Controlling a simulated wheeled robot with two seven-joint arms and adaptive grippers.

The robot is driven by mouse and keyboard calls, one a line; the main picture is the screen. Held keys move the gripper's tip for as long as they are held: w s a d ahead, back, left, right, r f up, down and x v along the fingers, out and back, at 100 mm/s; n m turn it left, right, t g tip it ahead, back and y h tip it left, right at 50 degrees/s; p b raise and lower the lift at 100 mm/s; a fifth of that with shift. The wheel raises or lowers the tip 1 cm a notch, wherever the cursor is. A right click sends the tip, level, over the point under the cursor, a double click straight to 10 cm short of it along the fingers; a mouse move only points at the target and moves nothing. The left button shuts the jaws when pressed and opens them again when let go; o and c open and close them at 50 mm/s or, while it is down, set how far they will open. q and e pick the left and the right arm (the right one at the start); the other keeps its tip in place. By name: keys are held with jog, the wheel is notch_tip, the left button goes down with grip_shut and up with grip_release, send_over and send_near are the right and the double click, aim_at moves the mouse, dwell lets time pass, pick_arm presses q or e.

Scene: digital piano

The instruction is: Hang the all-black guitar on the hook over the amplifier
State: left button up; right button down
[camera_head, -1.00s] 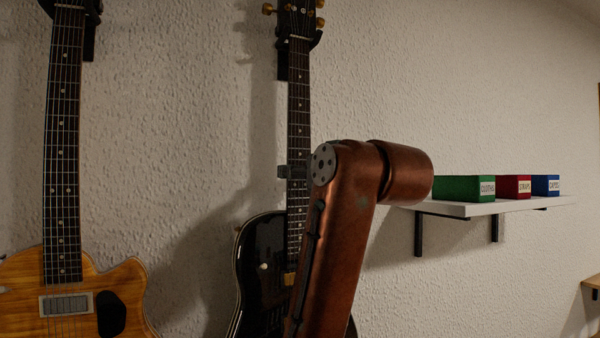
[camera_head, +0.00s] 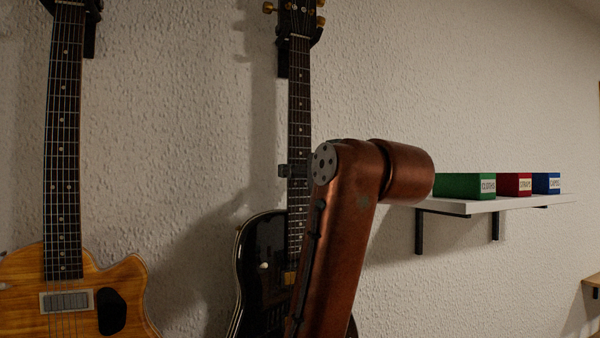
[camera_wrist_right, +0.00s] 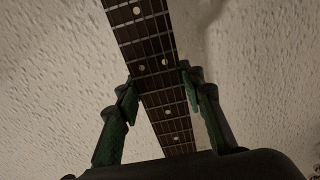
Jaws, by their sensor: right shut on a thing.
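The black guitar (camera_head: 262,255) is upright against the wall in the middle of the head view. Its headstock (camera_head: 297,18) is at a black wall hook (camera_head: 284,62). My right gripper (camera_head: 297,170) is at the middle of its neck, partly hidden behind my copper-coloured arm. In the right wrist view the fingers of my right gripper (camera_wrist_right: 159,84) are on both sides of the dark fretted neck (camera_wrist_right: 152,58), shut on it. The right part of the body is hidden by my arm. My left gripper, the amplifier and any hook over it are not in view.
An orange wooden guitar (camera_head: 25,290) hangs at the left. A white shelf (camera_head: 465,207) on the right wall carries a green box (camera_head: 460,186), a red box (camera_head: 512,184) and a blue box (camera_head: 544,183). Bare wall lies between the guitars.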

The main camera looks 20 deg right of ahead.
jog(key=shift+s+r, duration=0.2)
jog(key=shift+r, duration=0.05)
jog(key=c, duration=1.7)
grip_release()
jog(key=o, duration=0.5)
jog(key=shift+s+a, duration=0.15)
jog(key=s, duration=0.1)
jog(key=s+b, duration=0.1)
jog(key=s, duration=0.1)
jog(key=s+b, duration=0.1)
jog(key=shift+s+f, duration=0.3)
